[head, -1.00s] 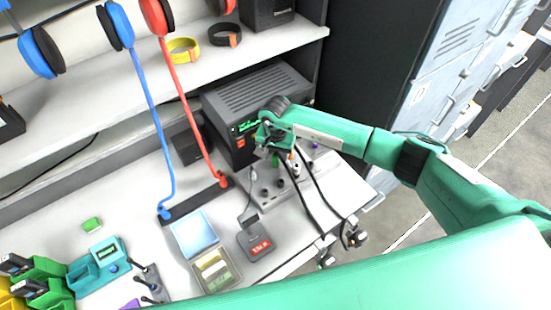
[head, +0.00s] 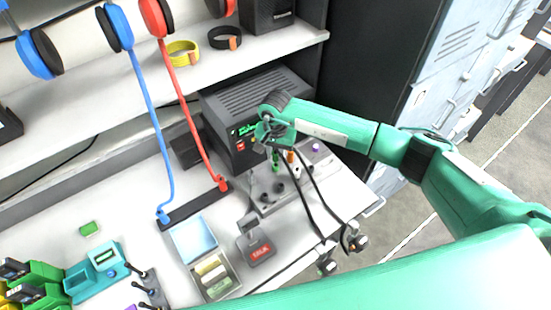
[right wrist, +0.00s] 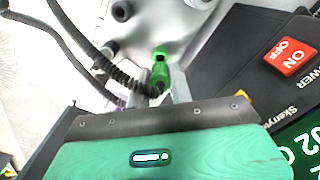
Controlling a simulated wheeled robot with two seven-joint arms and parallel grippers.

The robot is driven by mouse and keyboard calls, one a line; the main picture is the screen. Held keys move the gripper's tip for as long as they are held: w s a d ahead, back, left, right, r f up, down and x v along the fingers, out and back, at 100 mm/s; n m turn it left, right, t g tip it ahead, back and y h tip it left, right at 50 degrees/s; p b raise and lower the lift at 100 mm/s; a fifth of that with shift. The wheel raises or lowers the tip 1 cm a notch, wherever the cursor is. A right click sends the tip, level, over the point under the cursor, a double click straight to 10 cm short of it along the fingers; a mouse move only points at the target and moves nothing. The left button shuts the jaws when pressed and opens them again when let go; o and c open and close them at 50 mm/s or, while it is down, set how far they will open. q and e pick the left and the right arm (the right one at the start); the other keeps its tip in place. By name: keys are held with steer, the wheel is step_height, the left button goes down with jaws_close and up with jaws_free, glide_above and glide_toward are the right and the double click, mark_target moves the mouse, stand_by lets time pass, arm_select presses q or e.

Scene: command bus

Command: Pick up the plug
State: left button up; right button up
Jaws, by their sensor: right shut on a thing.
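The green plug (right wrist: 160,56) shows in the right wrist view between my right gripper's fingertips (right wrist: 161,82), at the end of a dark cable. My right gripper is shut on the plug. In the head view my right gripper (head: 275,145) is above the grey socket panel (head: 262,178), in front of the dark power unit, and the green plug (head: 276,165) shows just below it. The plug's tip is too small to tell whether it still touches the panel. My left gripper is not in view.
The power unit (head: 262,98) stands close behind my right gripper. An orange plug (head: 291,157) and a purple one (head: 315,147) are nearby, with black cables (head: 318,205) hanging over the table edge.

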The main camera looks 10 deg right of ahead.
mark_target(276, 150)
step_height(276, 150, up, 15)
steer(key=b, duration=0.4)
